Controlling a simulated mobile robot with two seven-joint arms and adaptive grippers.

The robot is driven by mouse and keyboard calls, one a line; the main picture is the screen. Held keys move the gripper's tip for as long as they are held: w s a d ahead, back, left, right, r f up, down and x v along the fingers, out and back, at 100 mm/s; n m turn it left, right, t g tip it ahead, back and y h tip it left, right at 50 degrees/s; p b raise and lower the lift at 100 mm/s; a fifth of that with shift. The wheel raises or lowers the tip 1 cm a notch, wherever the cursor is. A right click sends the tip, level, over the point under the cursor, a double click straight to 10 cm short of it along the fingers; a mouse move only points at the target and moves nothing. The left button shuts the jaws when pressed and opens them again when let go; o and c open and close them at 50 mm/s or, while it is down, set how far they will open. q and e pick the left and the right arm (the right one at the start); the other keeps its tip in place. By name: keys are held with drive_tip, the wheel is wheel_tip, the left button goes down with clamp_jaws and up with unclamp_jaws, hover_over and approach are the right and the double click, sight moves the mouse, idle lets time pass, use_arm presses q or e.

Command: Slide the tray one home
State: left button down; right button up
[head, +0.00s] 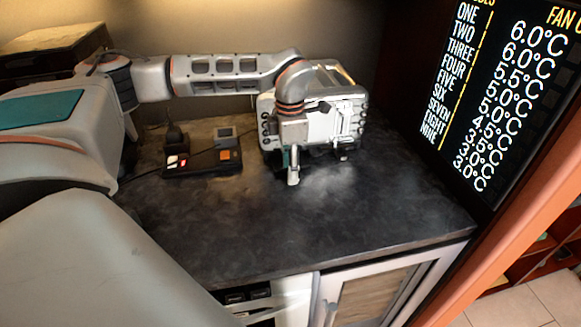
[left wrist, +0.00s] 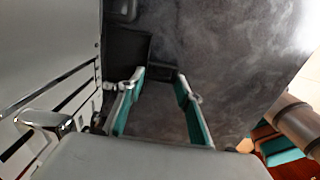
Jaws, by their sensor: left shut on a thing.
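A silver box-shaped unit (head: 348,112) stands on the dark counter, with ribbed corners and a latch on its front. My left gripper (head: 291,168) is at its front left, pointing down. In the left wrist view my left gripper (left wrist: 160,84) has teal-padded fingers apart, shut on a dull grey-brown piece that looks like tray one (left wrist: 158,112); the contact is hard to make out. The unit's silver face (left wrist: 45,60) fills the left of that view, with a chrome handle (left wrist: 45,121) beside the fingers. How far the tray is out is hidden. My right gripper is not in view.
A black device (head: 203,162) with an orange button lies on the counter left of the unit. A screen (head: 500,90) with temperatures stands at the right. The counter (head: 380,200) is clear in front and to the right. Below its front edge is a cabinet door (head: 370,295).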

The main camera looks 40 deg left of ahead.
use_arm(q)
drive_tip(key=shift+w+a, duration=0.15)
drive_tip(key=c, duration=1.3)
unclamp_jaws()
drive_tip(key=shift+r, duration=0.1)
drive_tip(key=shift+s+r+p, duration=0.1)
drive_tip(key=shift+s+p, duration=0.3)
drive_tip(key=shift+s, duration=0.05)
drive_tip(key=shift+s+d+r, duration=0.15)
drive_tip(key=shift+s+d, duration=0.35)
drive_tip(key=shift+s, duration=0.05)
drive_tip(key=shift+s+d+r+p, duration=0.2)
drive_tip(key=shift+s+d+p, duration=0.15)
drive_tip(key=shift+s+d, duration=0.15)
drive_tip(key=shift+s+d+r+p, duration=0.2)
drive_tip(key=shift+s+d+p, duration=0.15)
drive_tip(key=shift+d, duration=0.2)
drive_tip(key=shift+s+d+r, duration=0.3)
drive_tip(key=shift+s+d, duration=0.4)
drive_tip(key=shift+d, duration=0.15)
drive_tip(key=shift+s+d+r, duration=0.25)
drive_tip(key=shift+s+d, duration=0.45)
drive_tip(key=shift+d, duration=0.1)
